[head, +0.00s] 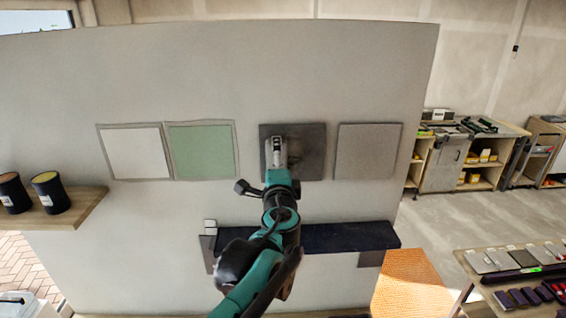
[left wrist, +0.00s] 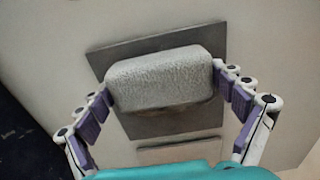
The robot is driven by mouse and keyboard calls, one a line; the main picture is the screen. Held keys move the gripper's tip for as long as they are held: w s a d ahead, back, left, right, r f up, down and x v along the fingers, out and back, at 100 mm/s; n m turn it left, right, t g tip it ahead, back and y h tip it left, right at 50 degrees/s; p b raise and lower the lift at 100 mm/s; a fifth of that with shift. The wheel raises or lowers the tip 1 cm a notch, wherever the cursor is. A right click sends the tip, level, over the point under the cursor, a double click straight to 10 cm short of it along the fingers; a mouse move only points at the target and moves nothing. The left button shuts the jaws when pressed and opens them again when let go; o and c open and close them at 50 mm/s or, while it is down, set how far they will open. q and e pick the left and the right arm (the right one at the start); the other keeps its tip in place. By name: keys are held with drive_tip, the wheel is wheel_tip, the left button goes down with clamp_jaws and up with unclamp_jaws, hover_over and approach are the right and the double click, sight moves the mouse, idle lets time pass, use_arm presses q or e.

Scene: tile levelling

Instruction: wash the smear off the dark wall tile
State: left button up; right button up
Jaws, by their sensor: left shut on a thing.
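The dark wall tile (head: 313,150) is third in a row of tiles on the grey wall panel, and it also shows in the left wrist view (left wrist: 108,58). My left gripper (head: 277,152) is in front of the tile's left part. It is shut on a pale grey sponge-like block (left wrist: 160,78), with a purple-padded finger at each end. The block covers the middle of the tile in the wrist view; I cannot tell whether it touches it. A faint brownish smear (head: 295,149) shows beside the gripper; part of it may be hidden. My right gripper is out of view.
A white tile (head: 138,153), a green tile (head: 201,150) and a grey tile (head: 366,151) share the wall. A dark ledge (head: 345,237) juts out below the dark tile. A wooden shelf (head: 85,207) with two cans is at left.

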sight(286, 154)
use_arm(q)
drive_tip(key=shift+a, duration=0.9)
drive_tip(key=shift+a+r, duration=0.15)
drive_tip(key=shift+a, duration=0.2)
drive_tip(key=shift+d+r+p, duration=0.15)
drive_tip(key=shift+r+p, duration=0.85)
drive_tip(key=shift+r, duration=0.25)
drive_tip(key=shift+d, duration=0.35)
drive_tip(key=shift+d+b, duration=0.3)
drive_tip(key=shift+d, duration=5.8)
drive_tip(key=shift+a, duration=0.1)
